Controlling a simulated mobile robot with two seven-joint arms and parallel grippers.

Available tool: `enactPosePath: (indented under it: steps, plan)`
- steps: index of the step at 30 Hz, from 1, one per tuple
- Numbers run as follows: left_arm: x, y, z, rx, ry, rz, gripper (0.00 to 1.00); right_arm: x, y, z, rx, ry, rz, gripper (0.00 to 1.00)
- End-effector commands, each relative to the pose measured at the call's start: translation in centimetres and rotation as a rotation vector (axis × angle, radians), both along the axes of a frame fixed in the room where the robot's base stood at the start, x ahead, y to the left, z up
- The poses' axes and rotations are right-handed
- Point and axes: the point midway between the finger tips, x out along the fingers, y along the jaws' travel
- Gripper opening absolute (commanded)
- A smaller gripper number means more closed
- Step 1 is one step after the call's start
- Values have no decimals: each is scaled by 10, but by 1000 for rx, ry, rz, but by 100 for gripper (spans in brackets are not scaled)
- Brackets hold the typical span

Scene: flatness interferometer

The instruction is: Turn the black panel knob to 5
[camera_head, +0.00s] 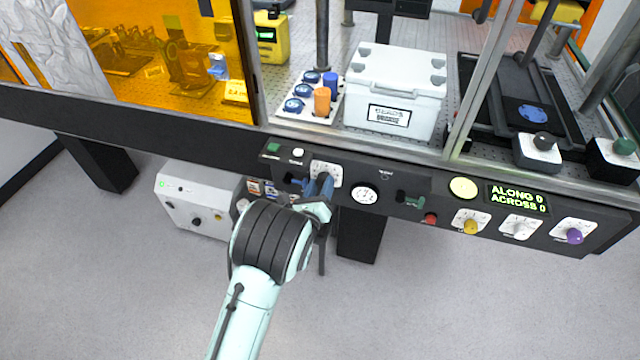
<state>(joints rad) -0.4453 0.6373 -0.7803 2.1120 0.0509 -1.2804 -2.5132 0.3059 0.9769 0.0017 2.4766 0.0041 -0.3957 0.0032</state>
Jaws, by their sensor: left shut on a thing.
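The control panel (395,180) is the dark front face of the bench. On it, a white dial plate (327,168) with scale marks shows just beyond my left gripper. My left gripper (321,187) reaches up from below to this plate, and its fingers are shut on the black panel knob there. The fingers hide most of the knob, so its pointer and the number it stands at cannot be read. My right gripper is not in view.
Right along the panel are a round gauge (364,195), a green switch (411,200), a red button (430,218), a yellow knob (470,227), a purple knob (574,236) and a display (517,199) reading "ALONG 0, ACROSS 0". A grey box (190,205) stands below left.

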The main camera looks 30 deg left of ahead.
Motion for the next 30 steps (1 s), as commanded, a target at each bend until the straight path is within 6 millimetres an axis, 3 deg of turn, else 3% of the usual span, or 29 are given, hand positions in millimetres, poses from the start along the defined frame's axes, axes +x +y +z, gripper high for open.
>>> enactPosePath:
  steps: [9, 25, 26, 27, 30]
  plan:
    - [2, -1, 4, 110, 15, -1, 13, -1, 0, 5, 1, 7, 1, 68]
    - [2, 0, 3, 128, 20, -1, 13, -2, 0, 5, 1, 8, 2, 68]
    - [2, 0, 3, 128, 20, -1, 53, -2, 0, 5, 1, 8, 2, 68]
    - [1, 0, 3, 128, 21, 0, 66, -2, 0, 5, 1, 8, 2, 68]
    - [1, 0, 2, 127, 23, -1, 69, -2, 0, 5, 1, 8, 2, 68]
